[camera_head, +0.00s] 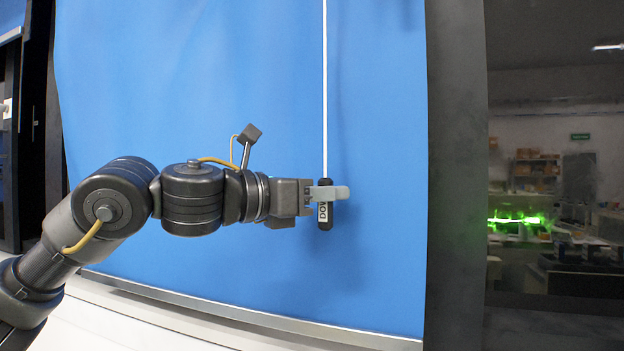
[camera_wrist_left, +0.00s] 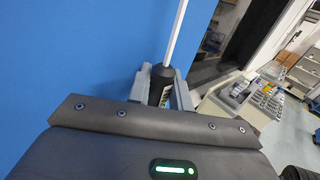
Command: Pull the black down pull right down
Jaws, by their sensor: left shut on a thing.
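The black pull (camera_head: 325,213) hangs at the lower end of a straight white cord (camera_head: 325,90) in front of a blue blind. It is upright and carries a white label that reads "DO", the rest being hidden or turned away. My left gripper (camera_head: 328,193) reaches in from the left and is shut on the pull's middle; the pull shows above and below the fingers. The left wrist view also shows the black pull (camera_wrist_left: 161,76) between the fingers (camera_wrist_left: 160,88), with the white cord running up from it. My right gripper is in neither view.
The blue blind (camera_head: 220,90) fills the area behind the pull, with a pale rail (camera_head: 250,315) along its lower edge. A dark upright frame (camera_head: 456,180) stands to the right. Beyond it is a room with shelves. The wrist view shows a counter (camera_wrist_left: 240,105) with items at right.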

